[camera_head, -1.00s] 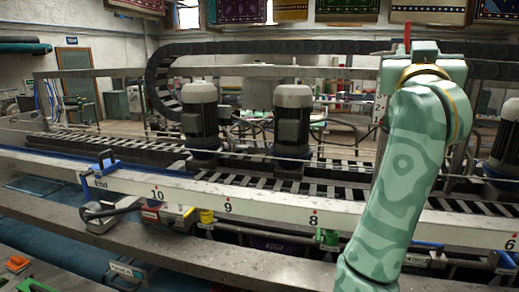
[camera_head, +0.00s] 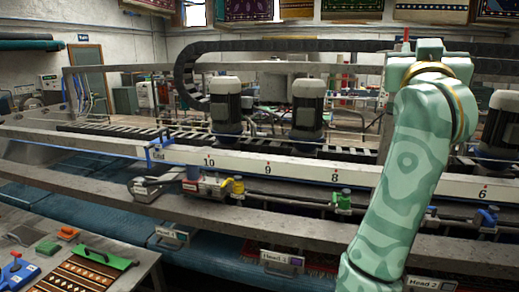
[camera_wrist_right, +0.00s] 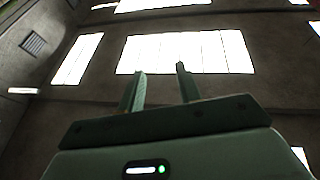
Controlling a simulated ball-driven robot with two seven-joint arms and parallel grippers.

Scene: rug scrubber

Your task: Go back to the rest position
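My right arm rises in front of the machine at the right of the head view, its forearm pointing up, and its gripper is not clearly seen there. In the right wrist view my right gripper (camera_wrist_right: 160,85) has its two fingers standing apart with nothing between them. Behind the fingers are only the ceiling and bright windows. My left gripper and left arm do not show in any view. The rug scrubber's long white rail (camera_head: 262,166) carries numbers and crosses the head view behind my right arm.
Motors (camera_head: 308,108) stand on the machine behind the rail. A grey front beam (camera_head: 215,207) runs along the near side, with coloured valves (camera_head: 343,198) above it. A bench (camera_head: 40,257) at the lower left holds a green-edged patterned rug sample (camera_head: 92,275).

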